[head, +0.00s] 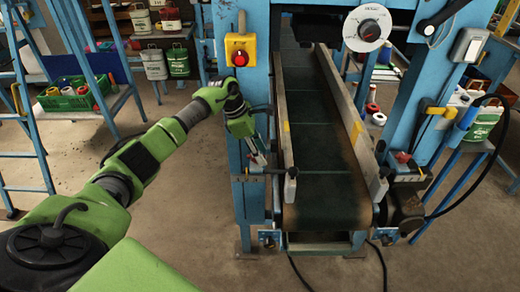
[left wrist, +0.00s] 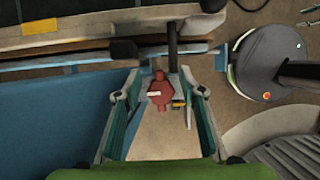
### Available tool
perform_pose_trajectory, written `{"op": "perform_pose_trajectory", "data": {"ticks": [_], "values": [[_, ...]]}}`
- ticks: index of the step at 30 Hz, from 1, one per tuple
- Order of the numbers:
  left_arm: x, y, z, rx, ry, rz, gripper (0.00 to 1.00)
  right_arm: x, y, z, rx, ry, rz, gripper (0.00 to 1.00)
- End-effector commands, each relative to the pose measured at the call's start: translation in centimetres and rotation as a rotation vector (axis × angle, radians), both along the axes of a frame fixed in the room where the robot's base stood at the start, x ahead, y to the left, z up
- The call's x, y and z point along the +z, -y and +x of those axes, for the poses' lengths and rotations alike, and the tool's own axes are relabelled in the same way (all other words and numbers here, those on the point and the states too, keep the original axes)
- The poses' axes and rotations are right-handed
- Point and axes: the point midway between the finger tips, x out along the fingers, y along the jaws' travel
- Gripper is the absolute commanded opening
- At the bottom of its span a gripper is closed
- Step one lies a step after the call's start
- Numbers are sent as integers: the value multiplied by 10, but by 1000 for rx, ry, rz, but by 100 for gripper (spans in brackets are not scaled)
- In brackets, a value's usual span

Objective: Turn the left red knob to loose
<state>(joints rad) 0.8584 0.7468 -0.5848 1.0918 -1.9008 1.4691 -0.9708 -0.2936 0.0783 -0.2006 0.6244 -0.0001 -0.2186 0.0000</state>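The left red knob (left wrist: 160,95) shows in the left wrist view, with a small pale mark on it. It sits between the spread fingers of my left gripper (head: 257,156), with gaps on both sides; I see no contact. In the head view my left gripper points down at the left side of the conveyor frame and largely hides this knob. Another red knob (head: 402,157) is on the right side of the conveyor frame. My right gripper is not in view.
The conveyor belt (head: 325,150) runs between metal side rails. A blue post with a yellow box and red button (head: 240,58) stands behind my left gripper. A round dial (head: 367,27) is above the belt. A green crate (head: 72,97) is at left. Floor in front is mostly clear.

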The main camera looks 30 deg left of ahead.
Motion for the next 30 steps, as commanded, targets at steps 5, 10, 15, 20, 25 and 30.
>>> {"op": "perform_pose_trajectory", "data": {"ticks": [5, 10, 15, 20, 25, 30], "values": [[-1, 0, 0, 0, 0, 0, 37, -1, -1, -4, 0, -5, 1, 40], [-1, 0, 0, 0, 0, 0, 3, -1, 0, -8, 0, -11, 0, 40], [-1, -1, 0, 1, -1, 1, 0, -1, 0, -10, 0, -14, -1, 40], [-1, -1, -1, 19, -1, 1, 0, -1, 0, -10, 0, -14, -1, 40], [-1, -2, 0, 83, -1, 3, 0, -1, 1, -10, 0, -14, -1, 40], [-1, -3, 1, 199, 1, 4, 0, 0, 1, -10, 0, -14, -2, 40]]}}
